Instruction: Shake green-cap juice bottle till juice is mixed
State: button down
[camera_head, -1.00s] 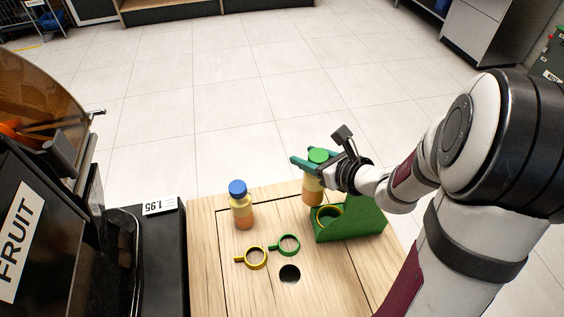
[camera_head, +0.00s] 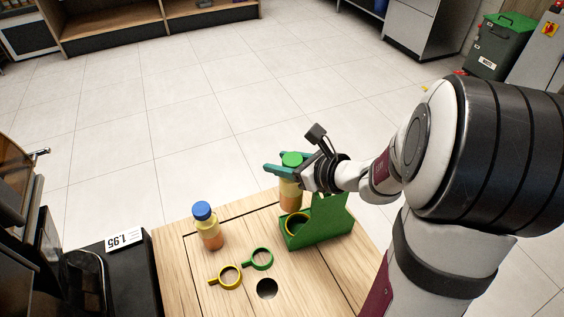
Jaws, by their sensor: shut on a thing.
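The green-cap juice bottle (camera_head: 290,191) is upright above the far edge of the wooden table, just behind the green holder. Its cap (camera_head: 291,159) is green and its juice looks orange below and paler above. My gripper (camera_head: 281,171) is shut on this bottle near its neck, with teal fingers reaching in from the right. A blue-cap bottle (camera_head: 208,229) stands upright on the table to the left, with orange juice below a yellow layer.
The green holder (camera_head: 322,222) has a yellow ring (camera_head: 297,223) in it. A 1.95 price tag (camera_head: 124,239) stands at the left.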

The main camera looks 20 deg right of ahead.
notch_tip(320, 180, up, 8)
jog(key=shift+r, duration=0.1)
jog(key=shift+f, duration=1.8)
dwell(1.1)
